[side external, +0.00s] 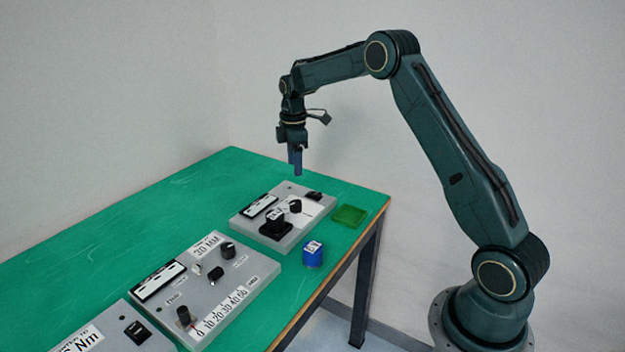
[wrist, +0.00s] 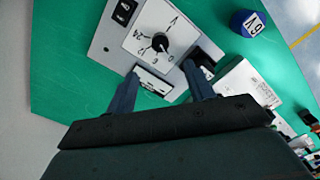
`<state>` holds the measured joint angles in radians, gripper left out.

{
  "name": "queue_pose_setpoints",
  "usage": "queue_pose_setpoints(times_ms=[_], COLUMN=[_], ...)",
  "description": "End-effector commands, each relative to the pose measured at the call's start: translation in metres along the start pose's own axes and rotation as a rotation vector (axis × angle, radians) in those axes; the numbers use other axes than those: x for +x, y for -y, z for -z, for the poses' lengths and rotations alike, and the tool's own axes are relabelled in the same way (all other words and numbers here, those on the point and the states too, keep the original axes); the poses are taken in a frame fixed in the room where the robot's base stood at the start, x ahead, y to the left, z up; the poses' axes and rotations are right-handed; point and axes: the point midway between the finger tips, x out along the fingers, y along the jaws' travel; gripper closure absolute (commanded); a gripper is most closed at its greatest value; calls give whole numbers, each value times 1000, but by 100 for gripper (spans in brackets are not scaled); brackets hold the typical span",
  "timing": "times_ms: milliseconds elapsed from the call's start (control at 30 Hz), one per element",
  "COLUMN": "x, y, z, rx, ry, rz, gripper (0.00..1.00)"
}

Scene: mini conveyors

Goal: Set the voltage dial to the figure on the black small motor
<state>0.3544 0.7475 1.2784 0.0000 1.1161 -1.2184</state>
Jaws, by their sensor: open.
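The voltage dial is a black knob (side external: 295,206) on a white plate with figures, on the far grey panel. In the wrist view the dial knob (wrist: 160,42) shows clear, with "24" and "V" readable around it; its exact setting is hard to tell. The black small motor (side external: 275,222) stands on a black patch of the same panel, with a white label too small to read. In the wrist view the motor (wrist: 205,52) is partly behind a finger. My gripper (side external: 295,168) is open and empty, pointing down above the panel; its fingers also show in the wrist view (wrist: 160,70).
A blue motor (side external: 313,254) with a white label stands on the green table near its front edge. A green tray (side external: 350,216) lies right of the panel. A middle panel (side external: 208,285) with knobs and a scale, and another panel, stand nearer. The table's far left is clear.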

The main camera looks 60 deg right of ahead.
Motion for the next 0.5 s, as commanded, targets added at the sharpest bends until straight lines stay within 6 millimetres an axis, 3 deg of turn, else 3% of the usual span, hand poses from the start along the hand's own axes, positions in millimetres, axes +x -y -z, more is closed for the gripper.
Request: queue_pose_setpoints(times_ms=[500], x=[69], y=[1], z=[0], rx=[0], ry=[1], rz=[2], gripper=[47])
